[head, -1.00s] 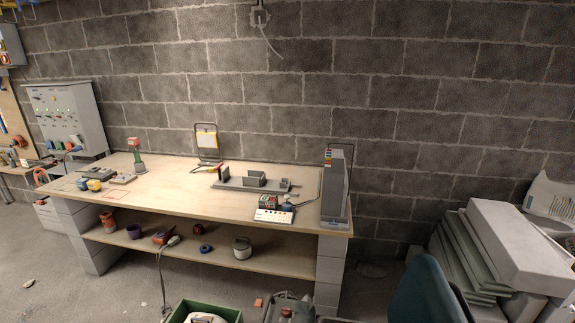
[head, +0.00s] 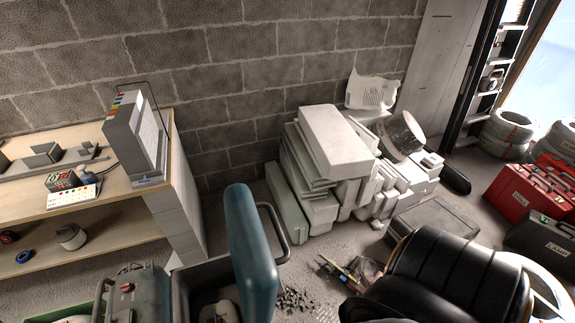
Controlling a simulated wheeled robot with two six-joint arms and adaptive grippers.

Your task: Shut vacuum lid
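A teal lid panel (head: 250,258) with a dark tube handle stands upright, open, at the lower middle of the head view. It rises from the right side of a dark open box (head: 190,280), which looks like the vacuum body. Part of a pale object (head: 218,312) shows inside the box. A grey-green part with a red knob (head: 128,287) stands at the box's left. The bottom of this group is cut off by the frame edge. Neither of my grippers is in view.
A workbench (head: 150,200) stands left of the box. Stacked white and grey slabs (head: 335,150) lie behind the lid. Rubble (head: 296,298) and tools (head: 345,272) lie on the floor to its right, before a large black ribbed object (head: 450,268). Red cases (head: 525,195) stand far right.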

